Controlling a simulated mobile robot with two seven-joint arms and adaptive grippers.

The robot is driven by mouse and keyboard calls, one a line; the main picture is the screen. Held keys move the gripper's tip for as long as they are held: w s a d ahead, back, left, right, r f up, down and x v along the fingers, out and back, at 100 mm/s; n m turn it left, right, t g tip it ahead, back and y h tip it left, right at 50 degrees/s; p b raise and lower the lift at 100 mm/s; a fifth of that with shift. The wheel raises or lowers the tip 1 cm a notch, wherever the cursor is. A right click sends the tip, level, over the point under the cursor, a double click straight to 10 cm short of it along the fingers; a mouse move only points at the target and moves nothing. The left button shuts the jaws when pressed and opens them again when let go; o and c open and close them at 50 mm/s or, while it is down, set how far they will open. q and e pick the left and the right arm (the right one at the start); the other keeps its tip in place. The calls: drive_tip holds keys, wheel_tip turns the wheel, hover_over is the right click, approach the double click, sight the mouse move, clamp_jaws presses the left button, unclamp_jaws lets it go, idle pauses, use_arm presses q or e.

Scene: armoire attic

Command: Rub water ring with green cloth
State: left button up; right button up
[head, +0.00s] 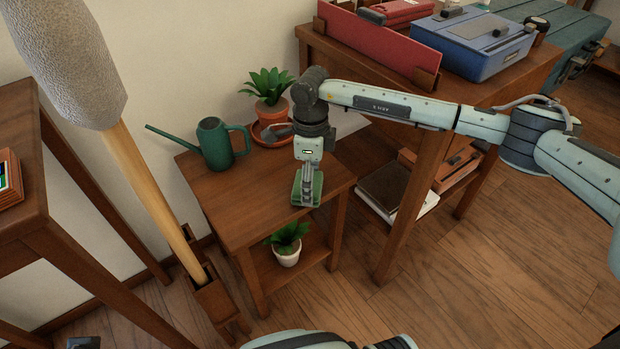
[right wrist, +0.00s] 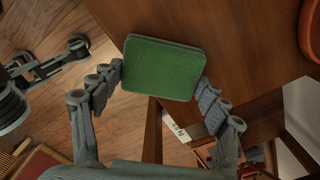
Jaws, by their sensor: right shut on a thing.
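My right gripper (head: 307,188) reaches down over the small wooden side table (head: 225,205), near its front right edge. It is shut on the green cloth (right wrist: 162,68), a folded pad held between the two fingers in the right wrist view. In the head view the cloth (head: 317,190) shows at the table top under the fingers; I cannot tell whether it presses on the wood. I see no water ring; the gripper and cloth cover part of the top. My left gripper (right wrist: 75,60) shows at the left of the right wrist view, away from the table, its opening unclear.
A green watering can (head: 215,145) and a potted plant (head: 270,95) on a terracotta saucer stand at the table's back. A white-potted plant (head: 287,245) sits on the lower shelf. A taller desk (head: 470,90) stands right. A long-handled grey-headed tool (head: 150,180) rises left.

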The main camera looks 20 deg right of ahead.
wheel_tip(320, 180, up, 5)
drive_tip(key=p, duration=0.3)
drive_tip(key=shift+r, duration=0.5)
drive_tip(key=shift+r+p, duration=0.9)
drive_tip(key=shift+r, duration=0.6)
